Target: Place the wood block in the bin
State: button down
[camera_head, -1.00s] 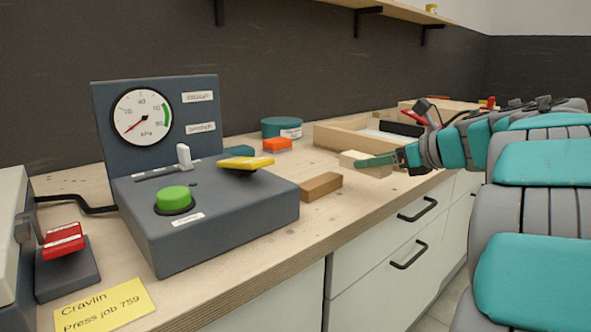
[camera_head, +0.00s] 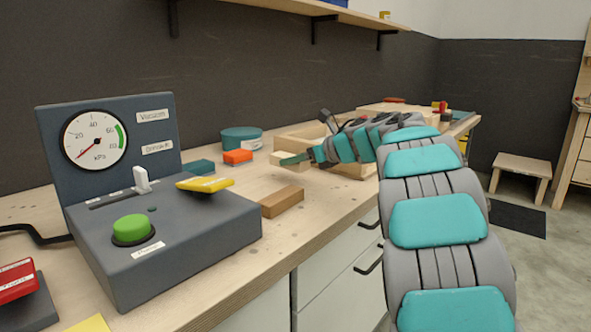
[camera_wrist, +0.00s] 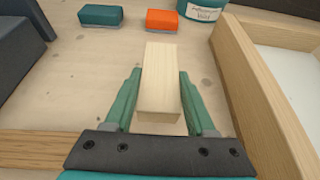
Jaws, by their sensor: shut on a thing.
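The pale wood block (camera_head: 289,161) is held in my gripper (camera_head: 294,160), a little above the bench by the look of it. In the wrist view the block (camera_wrist: 160,84) lies lengthwise between the two green fingers of my gripper (camera_wrist: 161,88). The open wooden box (camera_head: 352,171), apparently the bin, is just right of the block and partly hidden by my arm. In the wrist view its near side wall (camera_wrist: 262,105) runs along the right, with a pale floor inside. The block is outside this wall.
A brown wooden bar (camera_head: 282,201) lies on the bench nearer the front edge. An orange block (camera_head: 238,156), a teal block (camera_head: 198,167) and a labelled teal tub (camera_head: 241,138) stand behind. A grey gauge console (camera_head: 165,230) fills the left.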

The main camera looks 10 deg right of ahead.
aim_at(296, 171)
jog(key=shift+f, duration=1.75)
jog(key=shift+f, duration=0.2)
jog(key=shift+c, duration=1.1)
grip_release()
jog(key=shift+r, duration=0.15)
jog(key=shift+r, duration=0.15)
jog(key=b+v, duration=0.1)
jog(key=v, duration=1.1)
